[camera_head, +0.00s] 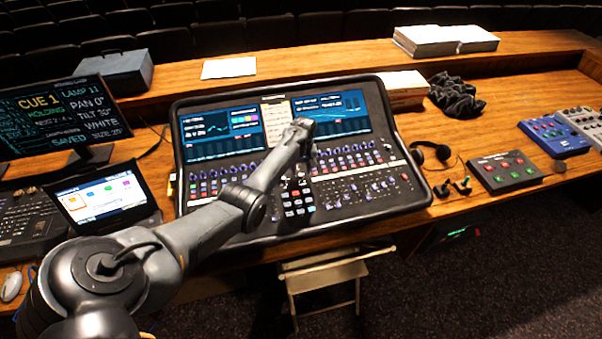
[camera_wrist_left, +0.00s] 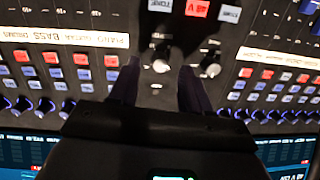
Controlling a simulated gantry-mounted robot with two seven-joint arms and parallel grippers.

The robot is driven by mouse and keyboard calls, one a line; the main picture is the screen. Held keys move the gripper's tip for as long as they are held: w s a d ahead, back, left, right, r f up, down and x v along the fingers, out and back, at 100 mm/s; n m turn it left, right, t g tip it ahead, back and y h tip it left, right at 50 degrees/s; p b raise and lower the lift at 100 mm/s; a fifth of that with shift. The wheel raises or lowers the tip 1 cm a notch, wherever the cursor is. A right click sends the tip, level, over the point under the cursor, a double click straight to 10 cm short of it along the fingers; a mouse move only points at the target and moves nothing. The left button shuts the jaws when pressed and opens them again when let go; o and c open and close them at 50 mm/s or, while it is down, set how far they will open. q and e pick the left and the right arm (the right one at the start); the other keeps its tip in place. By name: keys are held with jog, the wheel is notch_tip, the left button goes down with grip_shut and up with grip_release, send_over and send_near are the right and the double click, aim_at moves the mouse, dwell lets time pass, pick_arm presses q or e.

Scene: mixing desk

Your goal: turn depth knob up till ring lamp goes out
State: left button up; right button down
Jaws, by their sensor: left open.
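My left arm reaches over the mixing desk (camera_head: 372,200), and my left gripper (camera_head: 300,168) hangs over its middle. In the left wrist view my left gripper (camera_wrist_left: 158,76) is open, with its two dark fingers pointing at the panel. A knob with a pale top (camera_wrist_left: 160,65) shows between the fingertips, with a gap to each side. A similar second knob (camera_wrist_left: 210,69) stands just outside the right finger. I cannot read which one is the depth knob, and I cannot make out a ring lamp. My right gripper is not in view.
Rows of small blue-lit knobs and red, white and blue buttons (camera_wrist_left: 55,73) flank the middle section. Headphones (camera_head: 432,153) and a box with coloured buttons (camera_head: 507,171) lie right of the desk. A laptop (camera_head: 103,195) stands at its left.

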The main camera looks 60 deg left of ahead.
pick_arm(q)
jog(key=shift+f, duration=0.95)
jog(key=shift+c, duration=0.5)
grip_shut()
